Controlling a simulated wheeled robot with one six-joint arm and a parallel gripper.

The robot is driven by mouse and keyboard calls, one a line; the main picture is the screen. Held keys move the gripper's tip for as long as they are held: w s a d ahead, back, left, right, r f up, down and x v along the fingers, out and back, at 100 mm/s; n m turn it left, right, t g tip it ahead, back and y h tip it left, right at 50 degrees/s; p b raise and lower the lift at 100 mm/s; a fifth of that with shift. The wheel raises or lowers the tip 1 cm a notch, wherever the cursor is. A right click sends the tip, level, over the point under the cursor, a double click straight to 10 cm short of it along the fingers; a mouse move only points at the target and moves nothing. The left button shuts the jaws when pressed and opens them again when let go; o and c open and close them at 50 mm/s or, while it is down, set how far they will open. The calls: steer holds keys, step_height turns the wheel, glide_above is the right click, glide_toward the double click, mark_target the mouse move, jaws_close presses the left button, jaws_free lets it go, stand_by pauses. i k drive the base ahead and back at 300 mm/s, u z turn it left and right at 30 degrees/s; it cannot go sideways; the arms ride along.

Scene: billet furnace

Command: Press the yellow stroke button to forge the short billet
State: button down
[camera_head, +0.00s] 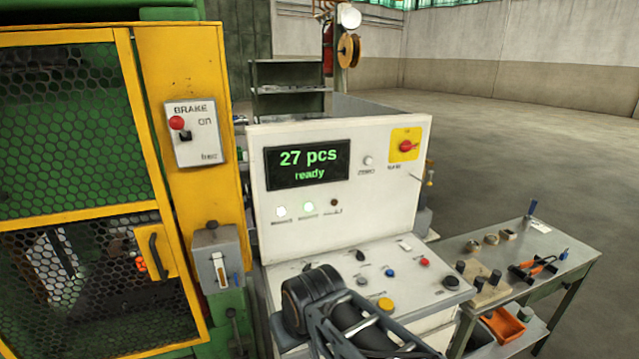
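The yellow stroke button (385,304) is a round cap on the sloping top of the white control console (440,292). My gripper (375,335) shows only in part at the bottom centre, as dark linkages in front of the console, just below and left of the yellow button in the picture. I cannot tell whether it touches the console, and its fingertips are not clear. The display (308,163) reads "27 pcs ready" in green. Two lamps below it are lit, one white and one green. No short billet can be made out.
A green machine with a yellow-framed mesh guard (70,180) and a brake box (192,133) stands at left. A red button (424,262) and blue button (390,272) sit near the yellow one. A tool table (555,240) stands at right; open floor lies behind it.

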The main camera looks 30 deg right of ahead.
mark_target(385, 304)
steer(key=u, duration=0.2)
steer(key=k, duration=0.7)
steer(key=z, duration=1.1)
steer(key=i, duration=0.5)
